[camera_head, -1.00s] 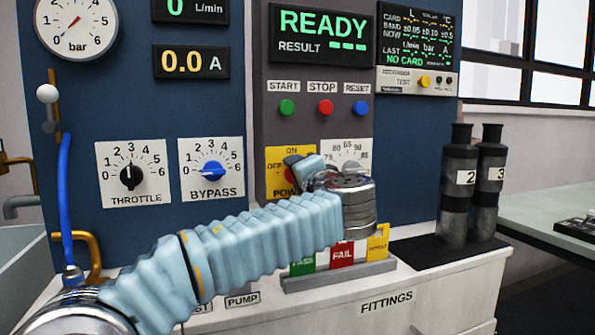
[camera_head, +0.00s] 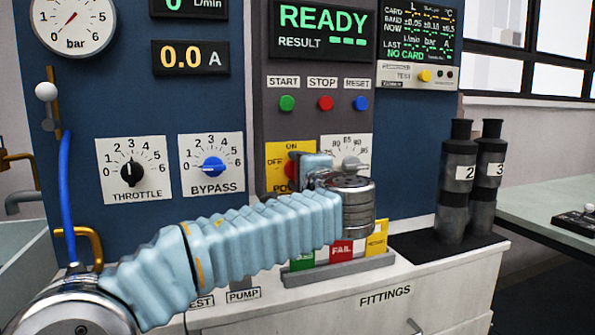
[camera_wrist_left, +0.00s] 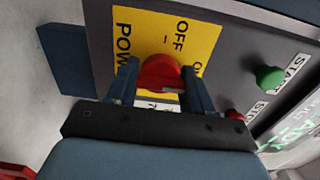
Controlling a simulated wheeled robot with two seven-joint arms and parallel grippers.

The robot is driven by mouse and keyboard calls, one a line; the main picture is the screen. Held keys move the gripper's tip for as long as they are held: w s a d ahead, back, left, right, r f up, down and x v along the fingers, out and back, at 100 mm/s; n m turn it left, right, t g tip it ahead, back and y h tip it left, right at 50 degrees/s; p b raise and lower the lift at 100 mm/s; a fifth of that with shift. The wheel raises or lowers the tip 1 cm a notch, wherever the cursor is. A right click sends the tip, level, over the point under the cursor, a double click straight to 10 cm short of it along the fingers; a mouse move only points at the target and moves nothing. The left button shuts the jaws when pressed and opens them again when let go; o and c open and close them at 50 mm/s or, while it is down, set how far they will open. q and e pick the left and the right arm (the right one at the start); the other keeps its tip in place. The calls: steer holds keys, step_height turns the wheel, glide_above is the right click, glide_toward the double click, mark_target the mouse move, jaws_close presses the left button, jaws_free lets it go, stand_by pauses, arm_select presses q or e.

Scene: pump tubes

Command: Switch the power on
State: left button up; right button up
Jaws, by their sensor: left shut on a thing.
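The power switch is a red rotary knob (camera_wrist_left: 160,72) on a yellow plate (camera_wrist_left: 135,28) marked OFF, ON and POWER. In the head view the yellow plate (camera_head: 275,152) is partly covered by my left gripper, and only a sliver of the red knob (camera_head: 289,171) shows. My left gripper (camera_head: 298,168) is at the plate. In the left wrist view its two fingers (camera_wrist_left: 158,78) are on either side of the red knob, shut on it. Which way the knob points cannot be told. My right gripper is not in view.
Green START (camera_head: 287,103), red STOP (camera_head: 326,103) and blue RESET (camera_head: 361,103) buttons sit above the plate. A READY display (camera_head: 322,28) is lit.

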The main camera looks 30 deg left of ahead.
arm_select(q)
steer(key=shift+d+r, duration=0.1)
steer(key=o, duration=1)
steer(key=shift+w, duration=0.1)
steer(key=shift+o, duration=0.2)
steer(key=b+v, duration=0.1)
steer(key=v, duration=1.3)
steer(key=shift+b, duration=0.4)
